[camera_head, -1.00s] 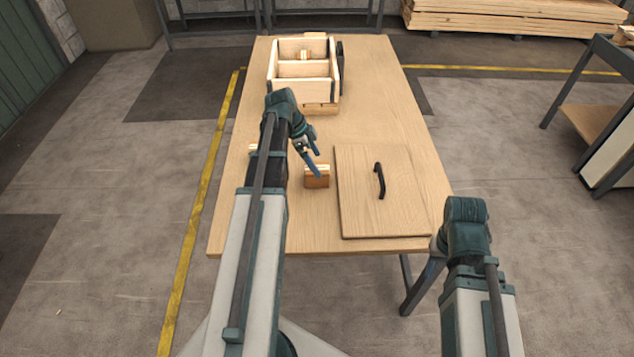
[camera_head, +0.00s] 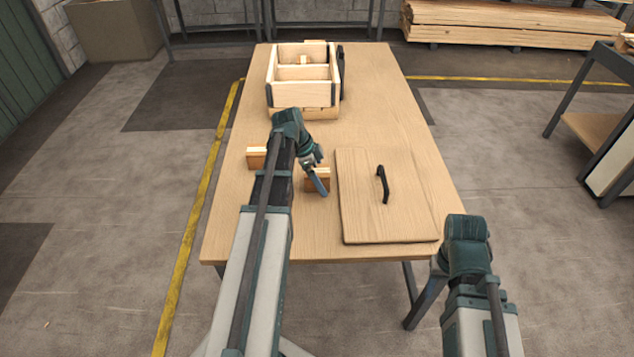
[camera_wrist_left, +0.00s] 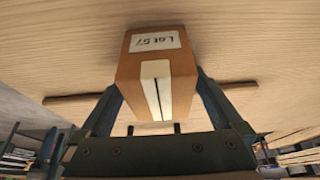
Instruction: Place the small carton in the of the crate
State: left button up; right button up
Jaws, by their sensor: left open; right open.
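A small brown carton (camera_head: 318,173) with a pale tape strip stands on the table, left of a flat wooden lid. In the left wrist view the carton (camera_wrist_left: 160,72) shows a white label and sits between my left fingers. My left gripper (camera_head: 318,186) is open around or just in front of it; I cannot tell if a finger touches. The wooden crate (camera_head: 302,99) stands at the table's far end, open on top, with a divider and a small block inside. My right gripper (camera_head: 420,302) is off the table's near right corner, open and empty.
A second small carton (camera_head: 256,157) stands left of my left forearm. The lid (camera_head: 365,220) with a black handle (camera_head: 382,184) lies on the near right of the table (camera_head: 390,110). The table is clear between the lid and crate.

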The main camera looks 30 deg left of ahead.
aim_at(323, 170)
pick_arm(q)
grip_shut()
dwell(0.4)
jog(key=shift+r, duration=0.1)
jog(key=shift+r+p, duration=0.65)
jog(key=shift+p, duration=0.1)
notch_tip(323, 170, up, 3)
jog(key=p, duration=0.3)
jog(key=s+d, duration=1.1)
jog(key=shift+s+d+r+p, duration=0.15)
jog(key=shift+d+r+p, duration=0.05)
jog(key=shift+r+p, duration=0.1)
